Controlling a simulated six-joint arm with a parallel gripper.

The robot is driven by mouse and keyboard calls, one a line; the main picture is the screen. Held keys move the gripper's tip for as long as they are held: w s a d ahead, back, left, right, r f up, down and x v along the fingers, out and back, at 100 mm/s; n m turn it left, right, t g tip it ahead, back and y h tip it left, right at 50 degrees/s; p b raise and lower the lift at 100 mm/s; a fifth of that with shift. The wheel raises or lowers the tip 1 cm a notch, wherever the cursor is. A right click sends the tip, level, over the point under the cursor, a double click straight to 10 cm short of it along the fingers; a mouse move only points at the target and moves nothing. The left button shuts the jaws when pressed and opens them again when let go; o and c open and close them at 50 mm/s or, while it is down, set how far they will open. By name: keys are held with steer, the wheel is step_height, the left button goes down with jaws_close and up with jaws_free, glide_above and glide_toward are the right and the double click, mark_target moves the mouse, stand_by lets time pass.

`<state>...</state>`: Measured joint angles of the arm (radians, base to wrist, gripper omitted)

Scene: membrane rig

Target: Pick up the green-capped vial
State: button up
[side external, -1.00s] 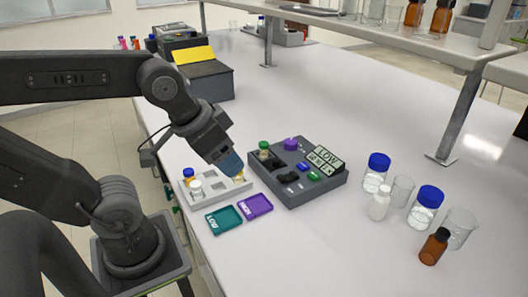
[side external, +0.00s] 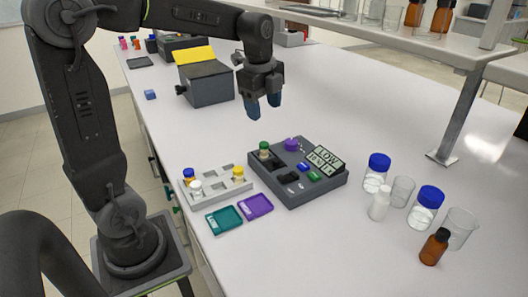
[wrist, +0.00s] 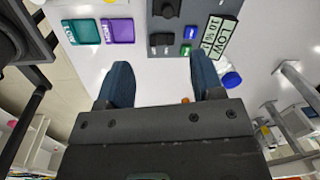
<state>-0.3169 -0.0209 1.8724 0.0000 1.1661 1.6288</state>
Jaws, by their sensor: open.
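The green-capped vial (side external: 264,149) stands upright in the back left part of the dark grey rig (side external: 312,188) in the side view. It cannot be made out in the wrist view. My gripper (side external: 264,108) points down with its blue fingers apart and empty, in the air and above the vial in the side picture. In the wrist view my gripper (wrist: 160,76) shows bare bench between its fingers, and part of the rig (wrist: 162,22) shows at the top edge.
A pale rack (side external: 217,189) holds blue-, white- and yellow-capped vials, left of the rig. Teal (side external: 223,220) and purple (side external: 256,206) trays lie in front. Bottles and beakers (side external: 403,190) stand right. A dark box (side external: 207,85) stands behind. Bench between box and rig is clear.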

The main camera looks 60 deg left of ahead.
mark_target(264, 143)
steer(key=w+a+f+m+g, duration=0.1)
steer(key=w+a+f+m, duration=0.25)
steer(key=a+m, duration=0.2)
steer(key=f, duration=1.3)
steer(key=shift+w+a, duration=0.1)
steer(key=shift+a, duration=0.15)
steer(key=c, duration=1)
